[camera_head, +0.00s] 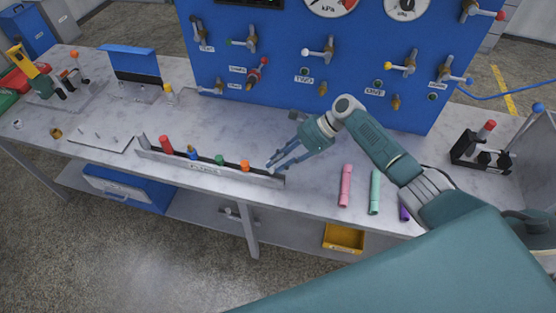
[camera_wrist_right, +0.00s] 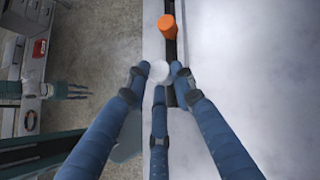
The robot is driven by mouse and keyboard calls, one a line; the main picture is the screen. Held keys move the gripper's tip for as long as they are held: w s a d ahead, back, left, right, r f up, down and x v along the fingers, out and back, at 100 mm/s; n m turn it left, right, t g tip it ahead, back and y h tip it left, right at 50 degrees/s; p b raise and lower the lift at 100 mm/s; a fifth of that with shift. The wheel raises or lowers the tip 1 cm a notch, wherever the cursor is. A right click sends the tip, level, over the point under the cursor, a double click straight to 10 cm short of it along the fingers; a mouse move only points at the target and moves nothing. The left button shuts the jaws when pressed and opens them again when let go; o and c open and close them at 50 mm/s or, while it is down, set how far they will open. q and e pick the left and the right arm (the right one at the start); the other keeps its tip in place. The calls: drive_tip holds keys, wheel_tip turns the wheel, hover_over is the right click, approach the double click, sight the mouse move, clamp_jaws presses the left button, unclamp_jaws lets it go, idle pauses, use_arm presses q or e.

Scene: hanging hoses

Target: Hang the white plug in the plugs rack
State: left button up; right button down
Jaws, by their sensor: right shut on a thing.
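The plugs rack (camera_head: 210,168) is a long, narrow grey rail near the table's front edge. It holds a red plug (camera_head: 166,145), a blue plug (camera_head: 192,152), a green plug (camera_head: 219,160) and an orange plug (camera_head: 245,166). My right gripper (camera_head: 272,166) is at the rack's right end, beside the orange plug. In the right wrist view its blue fingers are closed around the white plug (camera_wrist_right: 158,72), over the rack's slot, near the orange plug (camera_wrist_right: 167,27). I cannot tell how deep the white plug sits. A teal, finger-ended part (camera_wrist_right: 75,90), possibly my left gripper, shows small at the left.
Pink (camera_head: 345,186), green (camera_head: 375,192) and purple (camera_head: 404,211) tubes lie right of the rack. A blue panel (camera_head: 300,60) with valves and gauges stands behind. A black holder (camera_head: 480,155) stands at the right. The table between rack and panel is clear.

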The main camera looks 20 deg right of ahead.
drive_tip(key=shift+f+b, duration=0.7)
drive_tip(key=shift+f, duration=0.7)
drive_tip(key=c, duration=1.4)
unclamp_jaws()
drive_tip(key=shift+v, duration=4)
